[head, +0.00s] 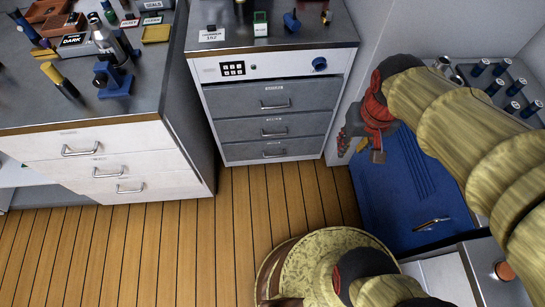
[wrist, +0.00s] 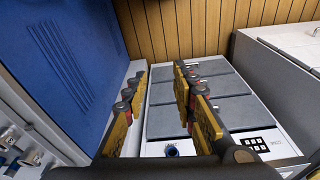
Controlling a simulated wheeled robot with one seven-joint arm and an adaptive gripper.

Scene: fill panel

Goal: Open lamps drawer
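The middle cabinet (head: 205,104) has three grey drawers with bar handles: a top drawer (head: 300,96), a middle drawer (head: 240,130) and a bottom drawer (head: 240,152). All three look shut. Each has a small label, too small to read, so I cannot tell which is the lamps drawer. In the wrist view the grey drawers (wrist: 222,83) appear upside down beyond the fingers. My gripper (head: 362,146) is to the right of this cabinet, apart from the handles. In the wrist view my gripper (wrist: 160,72) has its fingers spread with nothing between them.
A control panel (head: 279,67) with keypad and blue knob sits above the grey drawers. A left cabinet (head: 150,137) has white drawers and a cluttered top. A blue surface (head: 395,200) with a small tool lies at right. The wooden floor (head: 180,250) before the cabinets is clear.

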